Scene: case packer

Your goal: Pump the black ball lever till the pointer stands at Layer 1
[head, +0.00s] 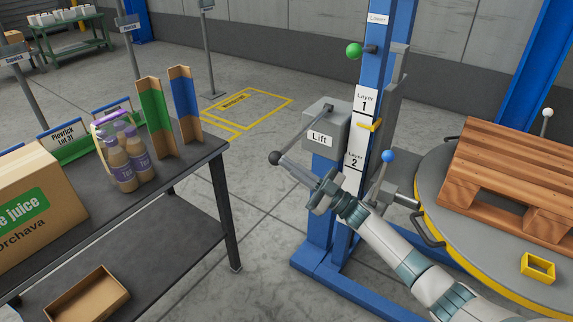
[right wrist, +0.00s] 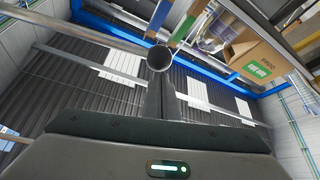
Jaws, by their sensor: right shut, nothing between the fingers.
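The black ball (head: 275,158) is on the end of a grey lever rod at the lower left of the grey Lift box (head: 320,137). The yellow pointer (head: 370,125) stands on the mast scale just below the Layer 1 label (head: 365,103), above the Layer 2 label (head: 354,160). My right gripper (head: 318,196) is to the right of and below the ball. In the right wrist view its fingers (right wrist: 161,95) are shut and empty, with the dark ball end (right wrist: 159,58) close beyond their tips; contact is unclear. My left gripper is not in view.
A blue-ball lever (head: 388,156) stands close to my right wrist. A green ball (head: 354,50) is higher on the blue mast (head: 372,65). A round turntable (head: 430,180) with a wooden pallet (head: 520,170) is at the right. A dark table (head: 190,170) with bottles and a carton is at the left.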

